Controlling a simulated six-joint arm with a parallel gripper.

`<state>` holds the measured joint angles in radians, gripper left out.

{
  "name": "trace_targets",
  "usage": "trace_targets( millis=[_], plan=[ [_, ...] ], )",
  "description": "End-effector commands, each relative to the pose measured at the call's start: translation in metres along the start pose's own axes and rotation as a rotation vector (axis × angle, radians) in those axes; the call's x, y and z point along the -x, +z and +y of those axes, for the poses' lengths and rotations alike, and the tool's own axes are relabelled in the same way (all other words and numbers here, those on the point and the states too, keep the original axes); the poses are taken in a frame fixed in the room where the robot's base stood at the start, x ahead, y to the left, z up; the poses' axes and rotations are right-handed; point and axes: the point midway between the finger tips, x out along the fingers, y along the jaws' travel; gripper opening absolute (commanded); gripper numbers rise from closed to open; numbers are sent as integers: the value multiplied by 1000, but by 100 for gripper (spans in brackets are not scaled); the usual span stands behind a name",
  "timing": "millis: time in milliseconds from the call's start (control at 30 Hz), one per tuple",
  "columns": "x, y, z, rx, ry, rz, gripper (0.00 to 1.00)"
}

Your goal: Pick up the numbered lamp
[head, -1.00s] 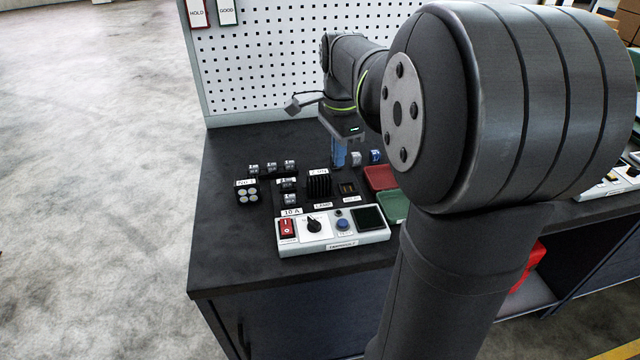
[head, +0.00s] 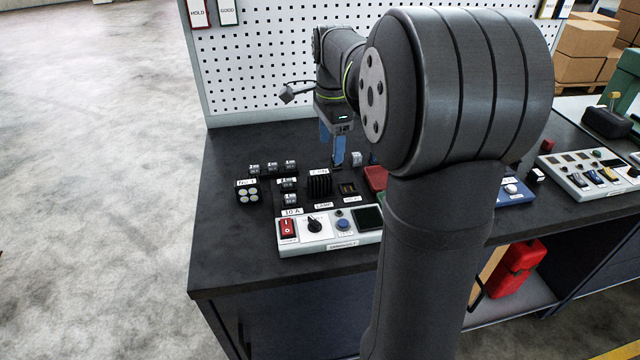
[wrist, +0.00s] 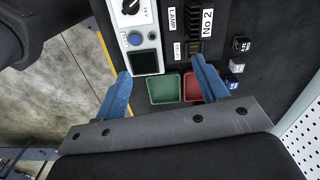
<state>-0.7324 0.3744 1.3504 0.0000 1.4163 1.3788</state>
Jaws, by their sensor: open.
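No lamp with a number on it can be told for sure. A black block with white marks (wrist: 241,44) stands at the right in the wrist view; the marks are too small to read.
A control box (head: 330,235) with switches stands at the bench's front. Several small labelled blocks (head: 272,168) and a four-lens block (head: 247,192) stand to the left. A green tray (wrist: 164,88) and a red tray (wrist: 192,87) lie below the gripper. A pegboard (head: 270,60) closes the back.

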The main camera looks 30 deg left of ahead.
Motion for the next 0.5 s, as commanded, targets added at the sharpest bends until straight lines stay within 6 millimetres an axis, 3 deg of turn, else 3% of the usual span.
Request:
trace_targets(
  millis=[33, 200, 333, 500],
  plan=[
    [-3, 0, -18, -22, 2, 0, 66],
    [-9, 2, -62, -98, 3, 0, 66],
    [-13, 3, -78, -130, 1, 0, 66],
    [-30, 4, -81, -139, 3, 0, 66]
  ],
)
